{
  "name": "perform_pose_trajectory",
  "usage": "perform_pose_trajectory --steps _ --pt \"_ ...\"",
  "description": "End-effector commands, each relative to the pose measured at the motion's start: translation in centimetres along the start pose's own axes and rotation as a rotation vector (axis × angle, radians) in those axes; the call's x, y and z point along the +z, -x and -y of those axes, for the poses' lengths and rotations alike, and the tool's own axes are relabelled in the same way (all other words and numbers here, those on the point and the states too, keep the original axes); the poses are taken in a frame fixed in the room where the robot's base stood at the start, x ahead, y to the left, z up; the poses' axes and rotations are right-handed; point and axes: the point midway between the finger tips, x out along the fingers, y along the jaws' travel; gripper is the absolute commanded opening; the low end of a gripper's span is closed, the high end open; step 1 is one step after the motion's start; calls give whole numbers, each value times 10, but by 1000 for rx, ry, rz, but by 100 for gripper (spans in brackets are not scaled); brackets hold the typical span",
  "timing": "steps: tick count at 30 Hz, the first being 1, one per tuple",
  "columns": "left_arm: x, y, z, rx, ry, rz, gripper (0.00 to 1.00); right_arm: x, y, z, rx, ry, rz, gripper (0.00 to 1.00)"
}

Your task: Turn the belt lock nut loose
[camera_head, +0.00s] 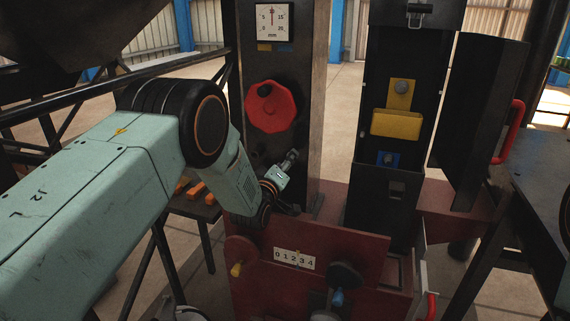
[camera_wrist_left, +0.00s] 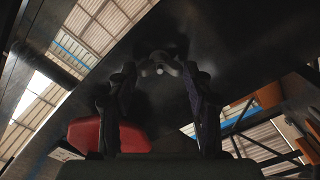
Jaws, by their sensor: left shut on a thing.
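The belt lock nut (camera_wrist_left: 160,64) shows in the left wrist view as a small dark piece with a pale round end, on a dark flat plate. My left gripper (camera_head: 290,157) reaches the dark press column in the head view, below the red handwheel. In the left wrist view its two dark fingers (camera_wrist_left: 160,76) stand on either side of the nut and are shut on it. In the head view the nut is too small and covered to tell from the fingertips. My right gripper is not in view.
The red handwheel (camera_head: 271,107) and a dial gauge (camera_head: 272,22) sit above on the column. A dark open door (camera_head: 478,120) with a red handle stands at right.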

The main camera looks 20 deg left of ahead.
Motion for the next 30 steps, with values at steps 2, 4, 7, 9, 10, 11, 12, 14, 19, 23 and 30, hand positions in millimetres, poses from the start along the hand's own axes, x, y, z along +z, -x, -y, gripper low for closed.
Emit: perform_pose_trajectory --steps 2,4,7,9,10,11,12,14,19,23,30 --pt "-4 -2 -3 6 3 -8 19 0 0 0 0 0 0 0" --pt "-4 -2 -3 6 3 -8 19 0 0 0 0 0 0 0" --pt "-4 -2 -3 6 3 -8 19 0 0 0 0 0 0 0" --pt "-4 -1 -3 6 3 -8 56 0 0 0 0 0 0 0" --pt "-3 -1 -2 5 3 -8 58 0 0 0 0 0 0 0" --pt "-3 -1 -2 5 3 -7 61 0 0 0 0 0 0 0" --pt "-3 -1 -2 4 2 -6 64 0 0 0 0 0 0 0" --pt "-2 -1 -2 4 2 -5 69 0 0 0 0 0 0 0" --pt "-1 0 -1 2 1 -3 74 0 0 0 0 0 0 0" --pt "-1 0 -1 1 0 -2 74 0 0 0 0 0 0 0" --pt "0 12 0 -1 0 0 74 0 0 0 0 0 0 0"
